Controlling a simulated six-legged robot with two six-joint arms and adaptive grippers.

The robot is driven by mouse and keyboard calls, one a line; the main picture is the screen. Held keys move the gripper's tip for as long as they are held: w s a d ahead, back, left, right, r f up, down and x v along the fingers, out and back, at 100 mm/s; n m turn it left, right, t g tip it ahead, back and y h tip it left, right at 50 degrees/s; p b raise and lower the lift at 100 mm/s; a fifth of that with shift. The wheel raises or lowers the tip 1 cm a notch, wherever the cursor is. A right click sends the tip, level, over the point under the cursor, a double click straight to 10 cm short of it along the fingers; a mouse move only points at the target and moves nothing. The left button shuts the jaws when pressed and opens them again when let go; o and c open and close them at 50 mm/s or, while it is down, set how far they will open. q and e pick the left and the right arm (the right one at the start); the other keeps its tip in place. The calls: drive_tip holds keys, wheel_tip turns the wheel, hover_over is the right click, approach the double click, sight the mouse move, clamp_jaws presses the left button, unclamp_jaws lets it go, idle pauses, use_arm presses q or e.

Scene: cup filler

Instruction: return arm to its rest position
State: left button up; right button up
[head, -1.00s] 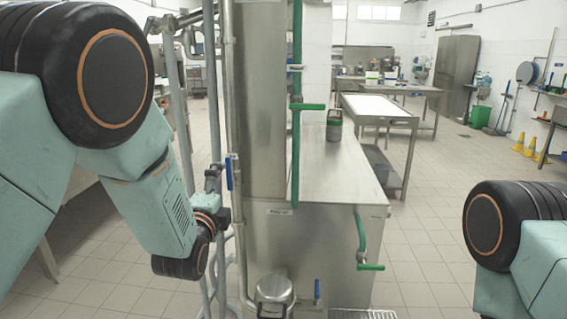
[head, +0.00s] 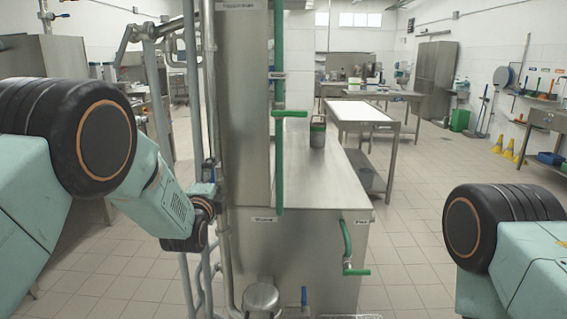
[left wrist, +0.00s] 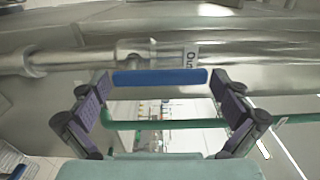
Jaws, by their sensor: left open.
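My left arm comes in from the left in the head view. Its gripper (head: 207,186) is small and partly hidden beside the vertical pipes of the steel machine (head: 243,110). In the left wrist view the two dark purple fingers of the left gripper (left wrist: 162,98) stand wide apart. A blue handle (left wrist: 160,76) lies across beyond the fingertips, in front of a metal pipe. I cannot tell whether the fingers touch it. My right arm shows only its dark joint and teal links at the right edge of the head view. Its gripper is out of view.
A steel counter (head: 320,180) with a grey-green canister (head: 317,132) stands right of the pipes. Green valve handles (head: 290,114) and a lower green handle (head: 356,271) stick out. A metal pot (head: 262,297) is below. Tiled floor (head: 410,250) is open between counter and right arm.

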use_arm(q)
drive_tip(key=shift+s, duration=0.15)
drive_tip(key=s, duration=1.2)
drive_tip(key=w, duration=1.2)
drive_tip(key=shift+w+a, duration=0.1)
drive_tip(key=shift+w, duration=0.15)
drive_tip(key=n, duration=0.1)
drive_tip(key=n+p, duration=0.1)
drive_tip(key=n, duration=0.1)
drive_tip(key=shift+s+a+r+n, duration=0.15)
drive_tip(key=shift+a+n, duration=0.15)
drive_tip(key=shift+a, duration=0.1)
drive_tip(key=shift+a+f+n+p, duration=0.4)
drive_tip(key=shift+n+p, duration=0.3)
drive_tip(key=shift+n, duration=1.45)
drive_tip(key=shift+a+f+n+p, duration=0.4)
drive_tip(key=shift+n+p, duration=0.3)
drive_tip(key=shift+n, duration=1.4)
drive_tip(key=shift+a+f+n+p, duration=0.25)
drive_tip(key=shift+a+n+p, duration=0.35)
drive_tip(key=shift+n, duration=1.55)
drive_tip(key=shift+d, duration=0.1)
